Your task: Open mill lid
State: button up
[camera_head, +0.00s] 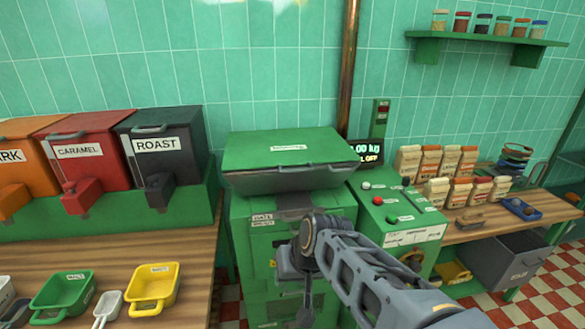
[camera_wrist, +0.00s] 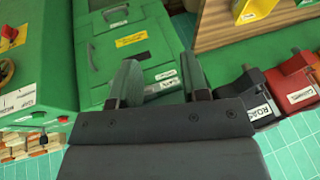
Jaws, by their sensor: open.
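The green mill (camera_head: 265,235) stands in the middle of the head view. Its wide green lid (camera_head: 255,155) lies closed on top, with a white label and a grey front edge. My gripper (camera_head: 290,265) is in front of the mill and below the lid in that view, partly hidden by my own arm. In the wrist view my gripper (camera_wrist: 160,72) is open, with its two fingers apart and nothing held. The mill's green front (camera_wrist: 120,40) shows beyond the fingers. Part of a green surface with a white label shows between them; I cannot tell whether it touches them.
Left of the mill are the roast bin (camera_head: 165,125), caramel bin (camera_head: 85,150) and an orange bin. Yellow (camera_head: 155,285) and green (camera_head: 62,292) scoops lie on the wooden counter. A green control box (camera_head: 395,215) stands right of the mill, before a counter of bags.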

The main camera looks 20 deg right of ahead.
jog(key=w+r+m+t+y, duration=0.2)
jog(key=w+m+y, duration=0.1)
jog(key=w, duration=0.4)
jog(key=m+t+h, duration=0.2)
jog(key=m+t, duration=0.7)
jog(key=m, duration=0.3)
send_near(299, 171)
jog(key=p+x, duration=0.3)
jog(key=x, duration=0.6)
jog(key=shift+w+p, duration=0.25)
jog(key=shift+p, duration=0.1)
jog(key=shift+w+a+f, duration=0.2)
jog(key=shift+w, duration=0.5)
jog(key=shift+c, duration=0.2)
grip_shut()
